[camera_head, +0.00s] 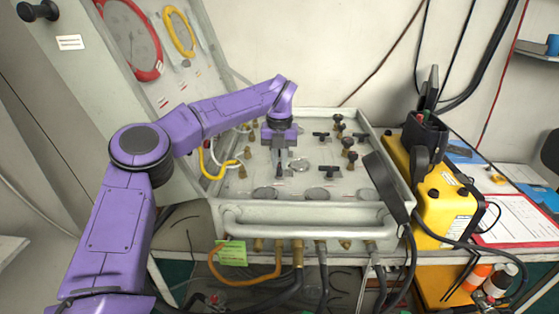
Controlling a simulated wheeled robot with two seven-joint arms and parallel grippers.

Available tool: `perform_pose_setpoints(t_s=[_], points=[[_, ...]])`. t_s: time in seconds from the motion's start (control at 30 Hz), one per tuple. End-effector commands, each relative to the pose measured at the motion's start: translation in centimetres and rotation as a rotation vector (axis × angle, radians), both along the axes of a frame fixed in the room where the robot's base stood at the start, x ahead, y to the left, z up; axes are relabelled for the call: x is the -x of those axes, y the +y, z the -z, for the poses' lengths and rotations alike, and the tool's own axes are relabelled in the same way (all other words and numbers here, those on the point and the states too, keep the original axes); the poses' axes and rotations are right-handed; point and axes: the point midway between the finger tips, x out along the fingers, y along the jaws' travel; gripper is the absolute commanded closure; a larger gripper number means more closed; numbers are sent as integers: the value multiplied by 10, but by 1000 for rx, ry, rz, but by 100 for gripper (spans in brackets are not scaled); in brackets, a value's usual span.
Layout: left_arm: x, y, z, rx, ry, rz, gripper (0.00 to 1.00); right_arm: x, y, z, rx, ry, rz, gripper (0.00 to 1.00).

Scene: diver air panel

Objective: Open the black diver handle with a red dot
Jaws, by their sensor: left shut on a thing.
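The air panel (306,194) is a pale grey case with black handles, brass fittings and round gauges on its face. My left gripper (280,165) points down over the left middle of the panel, shut on a small black handle (279,173) that it mostly hides. I cannot make out a red dot at this size. Other black T-shaped handles stand to the right: one at the upper middle (321,137), one at the upper right (361,136) and one lower (329,172). My right gripper is not in view.
A grey tube rail (310,228) runs along the panel's front, with hoses (297,255) below. A dark flat piece (385,185) leans at its right edge. A yellow case (445,200) stands to the right. Left is a sloped board with red (157,68) and yellow rings.

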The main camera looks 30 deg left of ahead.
Motion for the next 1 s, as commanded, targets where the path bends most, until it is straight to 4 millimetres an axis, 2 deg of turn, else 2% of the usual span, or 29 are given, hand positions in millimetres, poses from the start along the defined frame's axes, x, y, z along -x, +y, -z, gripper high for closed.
perform_pose_setpoints(t_s=[0.17,0.2,0.27,0.3,0.57,0.67,1.0], points=[[0,0,1,0,1,1,100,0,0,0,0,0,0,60],[0,0,1,0,1,1,82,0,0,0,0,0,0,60],[0,0,1,0,1,1,63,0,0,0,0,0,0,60],[0,0,1,-1,0,1,60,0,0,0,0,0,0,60],[0,0,-1,0,-1,2,60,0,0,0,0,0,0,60],[-1,0,-11,-1,-3,1,60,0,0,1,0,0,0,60],[-1,0,-88,-3,-2,-1,60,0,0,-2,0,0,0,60]])
